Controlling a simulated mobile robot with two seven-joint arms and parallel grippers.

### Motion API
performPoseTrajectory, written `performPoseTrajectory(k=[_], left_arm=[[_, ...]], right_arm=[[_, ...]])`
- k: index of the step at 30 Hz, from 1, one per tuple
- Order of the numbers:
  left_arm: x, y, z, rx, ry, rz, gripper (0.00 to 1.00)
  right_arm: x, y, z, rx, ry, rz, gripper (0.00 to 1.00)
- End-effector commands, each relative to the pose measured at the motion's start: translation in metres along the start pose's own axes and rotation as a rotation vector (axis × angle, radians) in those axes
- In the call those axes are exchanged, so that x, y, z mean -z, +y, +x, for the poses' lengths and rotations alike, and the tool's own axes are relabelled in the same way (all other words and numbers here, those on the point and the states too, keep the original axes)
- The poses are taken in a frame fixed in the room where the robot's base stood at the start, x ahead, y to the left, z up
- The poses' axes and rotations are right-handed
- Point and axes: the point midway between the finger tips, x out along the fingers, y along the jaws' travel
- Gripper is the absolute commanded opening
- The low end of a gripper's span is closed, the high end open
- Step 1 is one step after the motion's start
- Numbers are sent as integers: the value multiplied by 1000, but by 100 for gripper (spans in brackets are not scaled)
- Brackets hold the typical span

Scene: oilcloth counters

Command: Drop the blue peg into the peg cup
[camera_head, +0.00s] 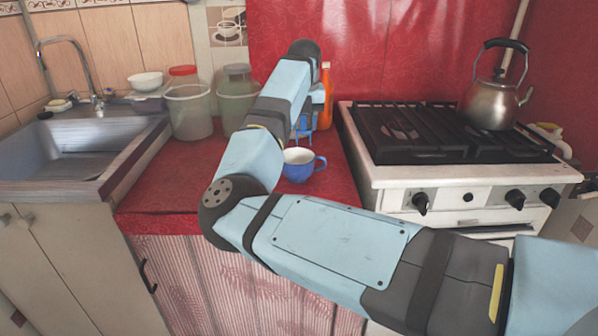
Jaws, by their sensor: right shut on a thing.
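A blue cup (301,172) with a white inside and a handle on its right stands on the red counter, taken here as the peg cup. My right gripper (303,127) points down just behind and above the cup, partly hidden by my own forearm. It is shut on a slim blue piece (296,130), which seems to be the blue peg; it is small and hard to tell from the fingers. The piece is above the cup's rim in the picture, and whether it is directly over the opening I cannot tell. My left gripper is not in view.
An orange bottle (326,92) stands close behind my right gripper. Two large jars (190,112) (236,100) stand at the back left, beside the sink (75,150). A stove (450,178) with a kettle (490,101) is on the right. The counter left of the cup is clear.

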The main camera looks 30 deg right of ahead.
Motion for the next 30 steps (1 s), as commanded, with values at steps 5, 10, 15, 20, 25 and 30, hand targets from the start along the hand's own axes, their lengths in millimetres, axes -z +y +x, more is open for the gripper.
performPoseTrajectory(k=[5, 10, 15, 20, 25, 30], left_arm=[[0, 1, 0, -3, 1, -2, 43], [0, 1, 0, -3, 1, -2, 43], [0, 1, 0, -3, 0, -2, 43], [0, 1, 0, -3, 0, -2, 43], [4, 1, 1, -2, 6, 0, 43], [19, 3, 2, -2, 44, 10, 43]], right_arm=[[0, 0, 1, 0, -1, 0, 18], [0, 0, 1, 0, -1, 0, 47], [0, 0, 1, 0, -1, 0, 70], [0, 0, 1, 0, -1, 0, 70], [0, 0, -10, -1, -3, 0, 70], [-1, 0, -42, -2, -3, 0, 70]])
